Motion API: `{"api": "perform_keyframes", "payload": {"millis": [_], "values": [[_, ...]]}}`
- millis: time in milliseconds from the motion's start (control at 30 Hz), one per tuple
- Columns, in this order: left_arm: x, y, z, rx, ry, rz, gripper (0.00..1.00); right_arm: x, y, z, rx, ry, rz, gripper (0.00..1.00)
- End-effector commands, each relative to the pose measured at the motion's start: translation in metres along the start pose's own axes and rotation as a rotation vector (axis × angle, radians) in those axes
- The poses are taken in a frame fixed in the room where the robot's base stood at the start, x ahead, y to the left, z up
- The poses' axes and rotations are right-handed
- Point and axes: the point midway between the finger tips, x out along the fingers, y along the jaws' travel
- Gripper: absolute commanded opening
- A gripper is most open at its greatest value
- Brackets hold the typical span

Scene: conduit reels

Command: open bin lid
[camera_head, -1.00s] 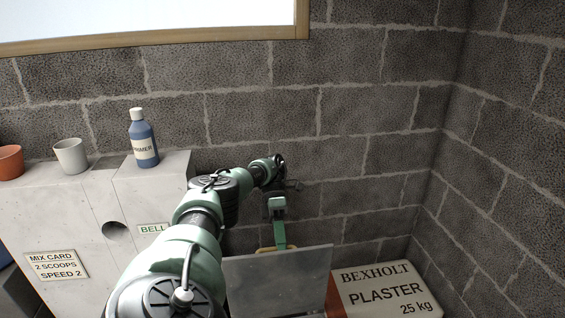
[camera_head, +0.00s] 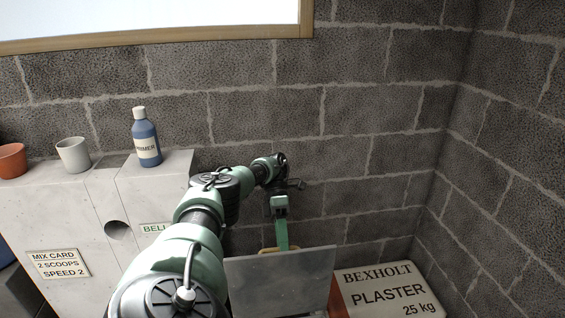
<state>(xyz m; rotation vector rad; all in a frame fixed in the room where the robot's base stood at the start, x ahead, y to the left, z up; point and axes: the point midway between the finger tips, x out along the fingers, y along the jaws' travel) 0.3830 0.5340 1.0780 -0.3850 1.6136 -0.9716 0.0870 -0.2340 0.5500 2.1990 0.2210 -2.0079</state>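The bin lid (camera_head: 285,284) is a flat grey panel at the bottom centre. It looks tilted up, with its upper edge toward the wall. A yellowish handle (camera_head: 266,251) shows in part at that upper edge. My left arm comes in from the lower left and reaches over to the lid. My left gripper (camera_head: 281,238) is a green part pointing down at the lid's upper edge, beside the handle. Its fingertips are hidden behind the panel, so I cannot tell its opening or grip. My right gripper is not in view. The bin body is mostly hidden.
A plaster bag (camera_head: 388,293) lies right of the lid. A grey cabinet (camera_head: 75,225) at left carries a blue primer bottle (camera_head: 146,142), a white cup (camera_head: 73,156) and a terracotta pot (camera_head: 11,161). A block wall (camera_head: 370,95) closes the back and right.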

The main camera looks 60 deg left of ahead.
Motion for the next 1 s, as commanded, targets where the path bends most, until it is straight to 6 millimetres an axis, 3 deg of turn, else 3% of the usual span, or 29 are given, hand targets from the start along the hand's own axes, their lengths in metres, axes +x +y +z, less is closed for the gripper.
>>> {"api": "perform_keyframes", "payload": {"millis": [267,467,1000], "values": [[-0.042,-0.048,-0.001,0.003,-0.003,0.002,0.36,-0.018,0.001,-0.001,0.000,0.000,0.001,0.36],[-0.076,-0.089,-0.001,0.002,-0.002,0.002,0.36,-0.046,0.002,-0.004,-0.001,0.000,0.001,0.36],[-0.109,-0.128,-0.002,0.000,-0.003,0.003,0.36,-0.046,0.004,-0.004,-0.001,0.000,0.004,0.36]]}}
